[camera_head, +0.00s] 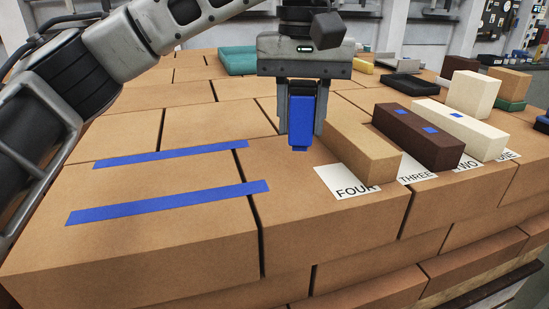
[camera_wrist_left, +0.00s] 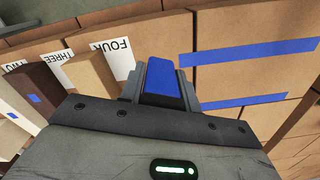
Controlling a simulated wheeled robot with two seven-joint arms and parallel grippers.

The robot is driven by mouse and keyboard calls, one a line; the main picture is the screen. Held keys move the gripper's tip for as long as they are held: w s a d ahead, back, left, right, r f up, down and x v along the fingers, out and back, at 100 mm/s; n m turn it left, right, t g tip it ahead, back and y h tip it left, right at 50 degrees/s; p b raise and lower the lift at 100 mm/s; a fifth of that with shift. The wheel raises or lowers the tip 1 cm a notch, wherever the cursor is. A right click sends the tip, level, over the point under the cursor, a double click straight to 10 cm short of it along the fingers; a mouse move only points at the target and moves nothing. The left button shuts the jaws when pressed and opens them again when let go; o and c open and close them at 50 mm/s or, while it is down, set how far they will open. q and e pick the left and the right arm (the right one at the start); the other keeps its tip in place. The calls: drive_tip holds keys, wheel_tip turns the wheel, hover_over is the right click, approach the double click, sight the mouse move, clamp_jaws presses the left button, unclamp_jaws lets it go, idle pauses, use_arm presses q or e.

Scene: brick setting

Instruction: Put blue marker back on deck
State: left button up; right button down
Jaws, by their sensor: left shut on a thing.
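My left gripper (camera_head: 303,130) is shut on the blue marker (camera_head: 301,118), a small block with a blue face. It holds the marker upright above the brick deck (camera_head: 190,182), just left of the tan brick by the card FOUR. In the left wrist view the marker (camera_wrist_left: 162,80) sits between the fingers (camera_wrist_left: 160,85). Two long blue tape strips (camera_head: 170,155) lie on the deck to the left. My right gripper is not in view.
A tan brick (camera_head: 360,150), a dark brown brick (camera_head: 418,135) and a cream brick (camera_head: 459,128) stand in a row to the right, with cards FOUR (camera_head: 344,184), THREE (camera_head: 415,177) and others at their front. The brown and cream bricks bear small blue patches. A black tray (camera_head: 408,86) lies behind.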

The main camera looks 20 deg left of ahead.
use_arm(q)
drive_tip(key=a+f, duration=0.2)
drive_tip(key=w+a+f, duration=0.1)
drive_tip(key=f, duration=0.2)
drive_tip(key=shift+w+a, duration=0.1)
drive_tip(key=shift+a, duration=0.25)
drive_tip(key=f, duration=0.3)
drive_tip(key=shift+a+p, duration=0.35)
drive_tip(key=shift+w+f, duration=0.1)
drive_tip(key=shift+f, duration=0.25)
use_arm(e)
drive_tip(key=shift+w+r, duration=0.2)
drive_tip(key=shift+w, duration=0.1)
use_arm(q)
drive_tip(key=shift+f, duration=0.2)
drive_tip(key=o, duration=0.7)
drive_tip(key=shift+o, duration=0.4)
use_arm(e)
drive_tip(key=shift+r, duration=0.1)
